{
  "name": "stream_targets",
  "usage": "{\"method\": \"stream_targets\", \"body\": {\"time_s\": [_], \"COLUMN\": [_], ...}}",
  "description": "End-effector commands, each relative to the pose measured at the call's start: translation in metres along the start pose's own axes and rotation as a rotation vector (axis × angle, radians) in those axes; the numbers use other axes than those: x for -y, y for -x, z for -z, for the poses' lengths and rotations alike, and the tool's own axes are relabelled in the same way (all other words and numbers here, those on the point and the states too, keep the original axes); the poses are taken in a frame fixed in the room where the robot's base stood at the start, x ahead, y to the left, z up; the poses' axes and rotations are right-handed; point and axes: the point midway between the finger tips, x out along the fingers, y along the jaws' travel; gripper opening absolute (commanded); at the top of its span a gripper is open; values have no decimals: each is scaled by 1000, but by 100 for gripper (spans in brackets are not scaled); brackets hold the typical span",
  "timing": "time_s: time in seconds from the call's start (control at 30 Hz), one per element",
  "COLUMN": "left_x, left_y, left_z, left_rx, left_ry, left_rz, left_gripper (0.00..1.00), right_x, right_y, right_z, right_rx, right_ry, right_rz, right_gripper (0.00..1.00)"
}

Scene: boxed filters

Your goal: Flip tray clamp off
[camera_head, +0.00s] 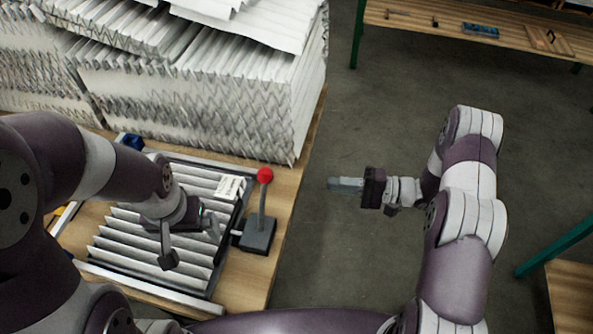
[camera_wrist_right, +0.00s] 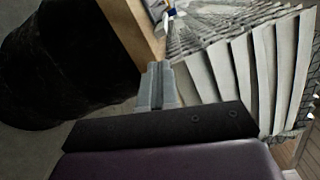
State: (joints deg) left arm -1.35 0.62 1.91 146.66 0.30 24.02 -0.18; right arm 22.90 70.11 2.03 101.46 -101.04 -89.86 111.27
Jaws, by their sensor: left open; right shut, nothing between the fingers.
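The tray clamp (camera_head: 259,234) has a dark base at the tray's right side and a grey lever with a red ball knob (camera_head: 265,175). The lever looks roughly upright. The tray (camera_head: 130,284) lies on the wooden table and holds a white pleated filter (camera_head: 112,241). My left gripper (camera_head: 191,241) is open above the filter, left of the clamp and apart from the lever. My right gripper (camera_head: 335,184) is shut and empty over the floor, right of the knob and apart from it. Its fingers also show in the right wrist view (camera_wrist_right: 157,86).
Stacks of white pleated filters (camera_head: 200,100) fill the table's back. They also show in the right wrist view (camera_wrist_right: 245,70). The table's right edge (camera_head: 290,215) lies between the clamp and my right gripper. Another wooden table (camera_head: 470,25) stands at the far right. Open floor lies between.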

Motion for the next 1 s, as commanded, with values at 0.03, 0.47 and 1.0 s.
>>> {"method": "stream_targets", "body": {"time_s": [0.03, 0.47, 1.0], "left_x": [0, 0, 0], "left_y": [0, 0, 22], "left_z": [0, 0, 2], "left_rx": [0, 0, 0], "left_ry": [0, 0, 0], "left_rz": [0, 0, 0], "left_gripper": [100, 100, 100], "right_x": [12, 46, 60], "right_y": [1, 10, -41], "right_z": [-11, -40, -53], "right_rx": [70, 263, 264], "right_ry": [-73, -443, -440], "right_rz": [43, 150, 147], "right_gripper": [0, 0, 0]}}
